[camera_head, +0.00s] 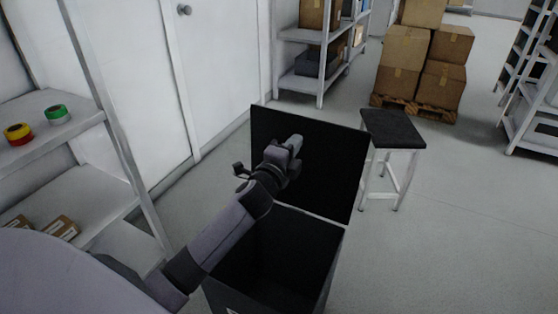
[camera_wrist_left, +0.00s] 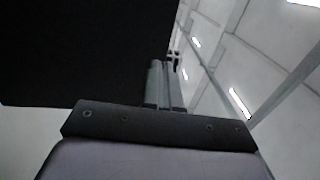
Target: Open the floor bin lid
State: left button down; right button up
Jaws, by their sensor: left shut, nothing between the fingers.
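The floor bin (camera_head: 265,262) is a black box standing on the floor at the bottom centre of the head view. Its black lid (camera_head: 330,165) stands raised at the back edge, so the dark inside shows. My left arm crosses over the bin, and my left gripper (camera_head: 294,145) is shut and empty in front of the lid's inner face. I cannot tell whether it touches the lid. In the left wrist view the shut fingers (camera_wrist_left: 165,85) point up beside the dark lid (camera_wrist_left: 75,50). My right gripper is in neither view.
A stool (camera_head: 393,130) with a black seat stands right of the lid. A shelf (camera_head: 60,125) with tape rolls is on the left. Stacked boxes (camera_head: 405,50) on a pallet and another shelf (camera_head: 300,85) stand behind.

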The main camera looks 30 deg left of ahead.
pick_arm(q)
jog(key=s, duration=0.7)
jog(key=shift+s+r, duration=0.2)
jog(key=shift+r, duration=0.1)
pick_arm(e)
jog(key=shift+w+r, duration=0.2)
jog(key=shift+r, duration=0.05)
